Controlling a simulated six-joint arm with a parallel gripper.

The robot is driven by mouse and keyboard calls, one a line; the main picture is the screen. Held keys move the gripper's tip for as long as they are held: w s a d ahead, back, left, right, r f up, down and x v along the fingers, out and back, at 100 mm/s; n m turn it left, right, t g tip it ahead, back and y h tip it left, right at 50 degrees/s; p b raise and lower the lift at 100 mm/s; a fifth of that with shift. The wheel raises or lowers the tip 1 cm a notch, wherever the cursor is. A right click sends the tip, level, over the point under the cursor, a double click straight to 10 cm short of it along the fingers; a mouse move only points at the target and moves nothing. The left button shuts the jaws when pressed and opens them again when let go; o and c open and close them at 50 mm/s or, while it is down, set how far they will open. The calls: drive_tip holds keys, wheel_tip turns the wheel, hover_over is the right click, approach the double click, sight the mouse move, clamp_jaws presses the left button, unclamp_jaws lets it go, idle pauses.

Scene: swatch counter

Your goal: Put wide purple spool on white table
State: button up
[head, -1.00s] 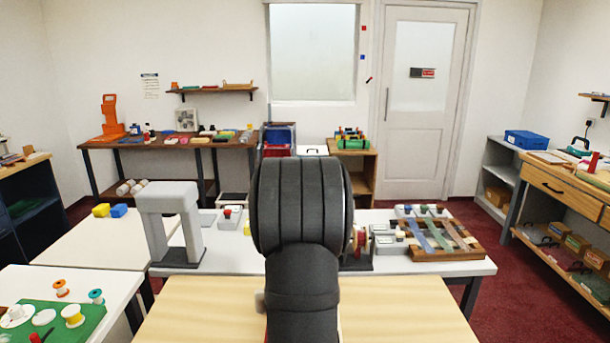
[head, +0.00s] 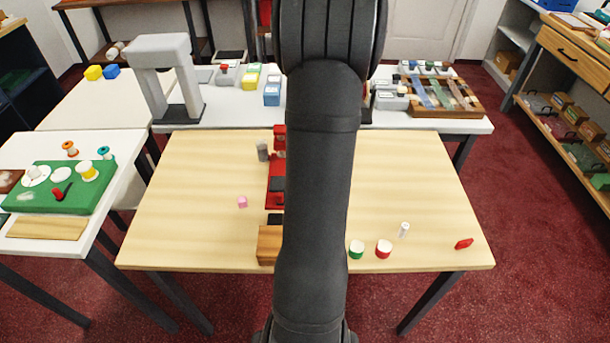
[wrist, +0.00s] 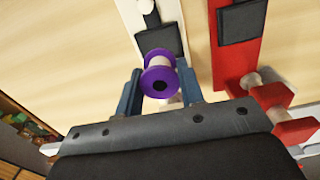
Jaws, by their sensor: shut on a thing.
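The purple spool (wrist: 160,80), with purple flanges and a pale middle, sits between the two blue fingers of my gripper (wrist: 158,72) in the wrist view. My gripper is shut on it. In the head view my own arm covers the gripper and the spool. White tables stand beyond the wooden table (head: 200,215): one long white table (head: 230,113) at the back, and a white table (head: 118,137) at the left. Which one the task means I cannot tell.
A red stand (head: 275,172) is on the wooden table; it also shows in the wrist view (wrist: 235,60), beside a white strip with a dark pad. A grey arch (head: 165,80) stands on the back table. A green mat (head: 75,198) with spools covers part of the left table.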

drive_tip(key=s+d+r+m, duration=0.1)
drive_tip(key=s+d+r, duration=0.2)
drive_tip(key=s+d, duration=1.2)
drive_tip(key=w+a+f, duration=0.2)
drive_tip(key=w, duration=0.1)
drive_tip(key=w+a+f, duration=0.2)
drive_tip(key=w+f, duration=0.1)
drive_tip(key=w, duration=0.1)
drive_tip(key=w+a+f, duration=0.1)
drive_tip(key=w+f, duration=0.1)
drive_tip(key=w, duration=0.1)
drive_tip(key=shift+w+a+f, duration=0.15)
drive_tip(key=shift+w+a, duration=0.05)
drive_tip(key=shift+a, duration=0.2)
drive_tip(key=shift+f, duration=2.05)
drive_tip(key=shift+f, duration=0.15)
drive_tip(key=o, duration=1)
drive_tip(key=shift+o, duration=0.2)
